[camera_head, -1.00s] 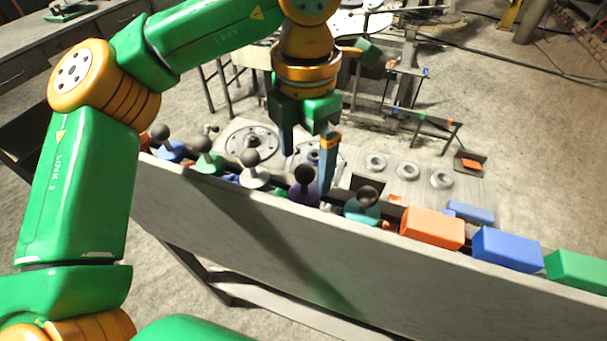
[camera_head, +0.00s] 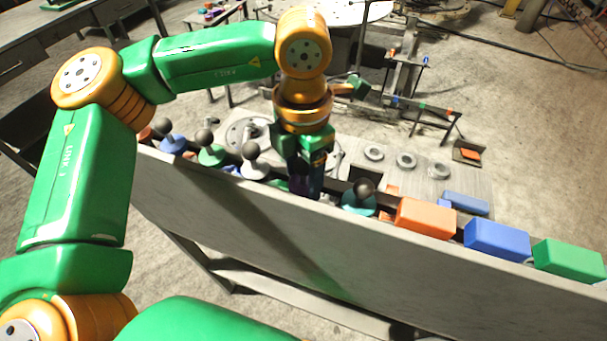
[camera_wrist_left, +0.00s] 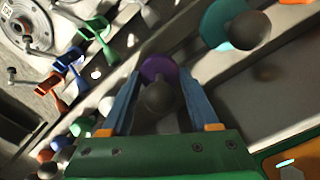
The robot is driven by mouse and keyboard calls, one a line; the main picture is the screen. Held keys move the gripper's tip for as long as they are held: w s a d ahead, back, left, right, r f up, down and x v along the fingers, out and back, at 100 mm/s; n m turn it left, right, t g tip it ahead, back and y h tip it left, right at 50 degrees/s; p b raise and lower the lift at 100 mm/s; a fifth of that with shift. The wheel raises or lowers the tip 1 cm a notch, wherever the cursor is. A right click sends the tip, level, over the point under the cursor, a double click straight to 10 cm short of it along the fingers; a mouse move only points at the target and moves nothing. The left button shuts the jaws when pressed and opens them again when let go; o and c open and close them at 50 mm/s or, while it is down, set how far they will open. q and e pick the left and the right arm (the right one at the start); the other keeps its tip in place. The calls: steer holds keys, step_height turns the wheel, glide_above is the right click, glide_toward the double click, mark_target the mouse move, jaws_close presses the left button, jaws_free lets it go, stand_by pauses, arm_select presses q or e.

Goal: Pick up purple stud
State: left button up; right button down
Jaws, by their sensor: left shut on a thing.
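The purple stud (camera_wrist_left: 158,72) has a purple round base and a dark ball on top. In the left wrist view it sits between the two blue fingers of my left gripper (camera_wrist_left: 160,100). In the head view my left gripper (camera_head: 305,172) points down behind the pale panel's top edge, and only a little of the purple stud (camera_head: 298,185) shows between its fingers. The gripper is shut on the stud, which still stands in the row. My right gripper is not in view.
A teal stud (camera_head: 359,199) stands close on the right, and a white stud (camera_head: 254,165) on the left. Green (camera_head: 210,152) and blue (camera_head: 172,142) studs stand further left. Orange (camera_head: 426,218), blue (camera_head: 497,240) and green (camera_head: 567,258) blocks line the panel (camera_head: 330,250) on the right.

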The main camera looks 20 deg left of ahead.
arm_select(q)
steer(key=shift+r, duration=0.15)
steer(key=shift+r, duration=0.3)
step_height(320, 180, up, 7)
steer(key=shift+b, duration=0.4)
step_height(320, 180, up, 10)
steer(key=p, duration=0.4)
steer(key=shift+r, duration=0.15)
